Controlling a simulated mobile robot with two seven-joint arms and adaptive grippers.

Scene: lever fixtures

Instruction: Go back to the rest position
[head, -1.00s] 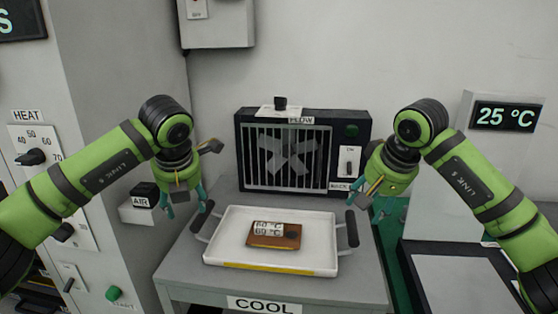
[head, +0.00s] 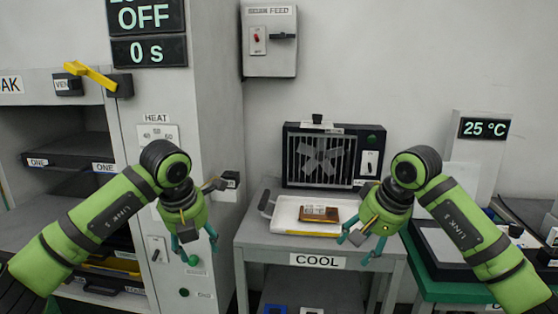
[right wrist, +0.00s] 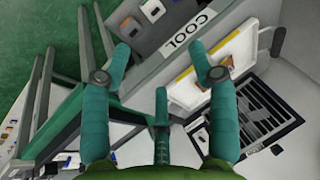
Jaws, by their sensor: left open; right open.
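My left gripper (head: 196,246) is open and empty, in front of the cabinet's side, left of the COOL table. My right gripper (head: 366,246) is open and empty, in front of the right part of the COOL table. In the right wrist view its teal fingers (right wrist: 160,95) are spread with nothing between them. The white tray (head: 290,222) rests on the table, with a brown block (head: 319,214) lying in it. The tray also shows in the right wrist view (right wrist: 205,80). My right gripper hides the tray's right end.
The COOL table (head: 255,243) stands against the wall with a fan unit (head: 320,155) behind the tray. A cabinet (head: 215,110) with shelves and a yellow lever (head: 90,76) stands at left. A green-edged bench (head: 440,285) with a 25 °C display (head: 485,128) is at right.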

